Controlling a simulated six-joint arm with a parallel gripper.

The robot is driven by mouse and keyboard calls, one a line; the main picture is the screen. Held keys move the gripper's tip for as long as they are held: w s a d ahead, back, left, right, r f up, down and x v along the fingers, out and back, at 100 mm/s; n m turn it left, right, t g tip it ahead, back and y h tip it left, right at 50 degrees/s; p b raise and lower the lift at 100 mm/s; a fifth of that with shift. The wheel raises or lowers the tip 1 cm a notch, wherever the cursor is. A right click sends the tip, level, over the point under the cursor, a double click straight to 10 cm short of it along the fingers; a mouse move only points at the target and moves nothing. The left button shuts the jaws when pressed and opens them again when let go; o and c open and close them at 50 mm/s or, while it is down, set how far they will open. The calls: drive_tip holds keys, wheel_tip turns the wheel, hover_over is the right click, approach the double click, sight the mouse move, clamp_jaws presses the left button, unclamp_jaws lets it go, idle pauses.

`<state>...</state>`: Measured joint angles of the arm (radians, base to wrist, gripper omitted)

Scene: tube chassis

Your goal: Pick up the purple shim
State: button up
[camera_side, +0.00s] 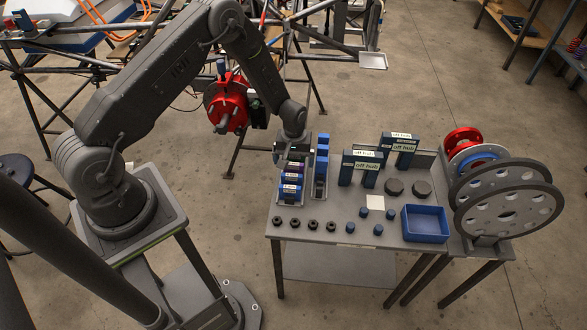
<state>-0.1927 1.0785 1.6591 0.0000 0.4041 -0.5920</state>
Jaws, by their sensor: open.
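My gripper (293,158) points down over the left end of the grey table, just above a narrow rack. Its fingers are small and dark here, and they look open with nothing seen between them. In the rack below stand labelled blue to purple pieces (290,188). I cannot tell for certain which one is the purple shim, and the gripper hides the rear of this rack. A second rack with blue pieces (321,152) stands close to the right of the gripper.
The grey table (335,228) also bears two labelled dark blue arches (361,167), black discs (394,187), several black nuts (295,223), small blue cylinders (364,212) and a blue tray (405,230). Large grey wheels (510,213) stand at the right. A tube frame (345,55) is behind.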

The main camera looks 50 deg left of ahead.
sight(293, 164)
drive_tip(key=shift+w+a+f, duration=0.1)
drive_tip(key=shift+a+f, duration=0.05)
drive_tip(key=shift+f, duration=1.25)
drive_tip(key=shift+w+a+f, duration=0.1)
drive_tip(key=shift+a+f, duration=0.05)
drive_tip(key=shift+f, duration=1.25)
drive_tip(key=c, duration=1)
